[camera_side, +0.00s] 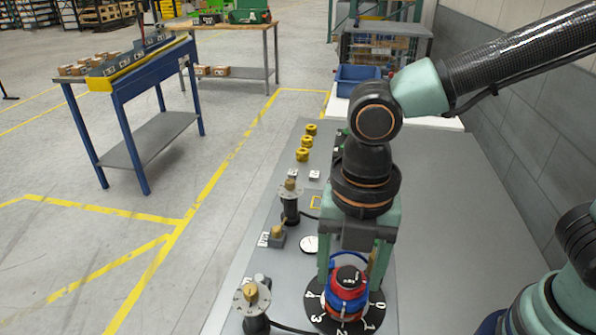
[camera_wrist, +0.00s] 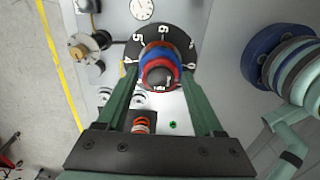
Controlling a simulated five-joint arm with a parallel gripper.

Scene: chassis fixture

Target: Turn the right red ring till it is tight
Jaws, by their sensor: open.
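A red ring (camera_side: 347,291) sits on a post above a black numbered dial (camera_side: 320,316), with blue parts beside it and a black cap (camera_side: 350,275) on top. The red ring also shows in the wrist view (camera_wrist: 158,62), between a blue band (camera_wrist: 170,54) and the black cap. My gripper (camera_side: 352,280) points down over this post. In the wrist view its two green fingers (camera_wrist: 159,72) are apart, one on each side of the ring. I cannot tell whether either finger touches it. The far side of the ring is hidden.
A brass-topped fitting (camera_side: 250,294) stands left of the dial, with another (camera_side: 290,190) farther back. A white round gauge (camera_side: 309,244) lies nearby. Several yellow knobs (camera_side: 304,154) line the far left edge. A red-orange coil-like part (camera_wrist: 142,122) shows between my fingers.

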